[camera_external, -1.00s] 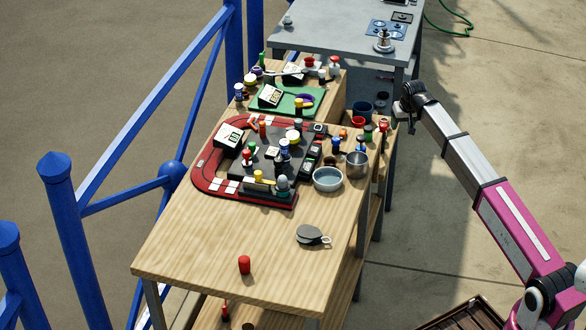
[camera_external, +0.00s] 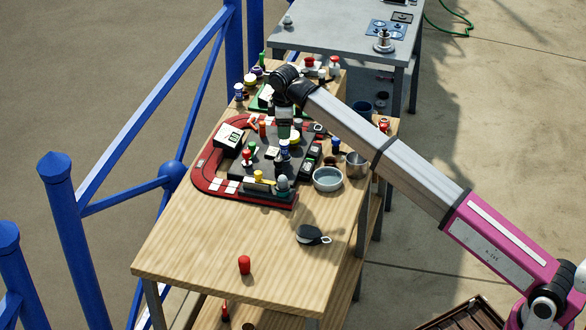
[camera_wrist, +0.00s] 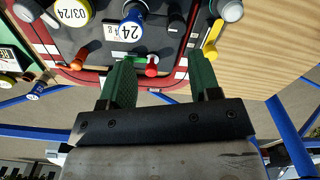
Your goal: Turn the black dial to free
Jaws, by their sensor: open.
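The red-edged board (camera_external: 203,178) on the wooden table carries several coloured knobs and levers. A dark knob (camera_wrist: 177,20) stands near the top of the wrist view, between a blue dial (camera_wrist: 131,30) marked 24 and a yellow lever (camera_wrist: 210,42). I cannot tell for sure that this dark knob is the black dial, and its setting is not readable. My gripper (camera_external: 283,131) hangs over the far part of the board, pointing down. In the wrist view its green fingers (camera_wrist: 162,62) are apart and hold nothing; a red knob (camera_wrist: 152,67) shows between them.
A grey bowl (camera_external: 328,180) and a metal cup (camera_external: 356,165) stand right of the board. A black tag with a ring (camera_external: 310,235) and a red piece (camera_external: 244,264) lie nearer. The near tabletop is mostly clear. A blue railing (camera_external: 150,110) runs along the left.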

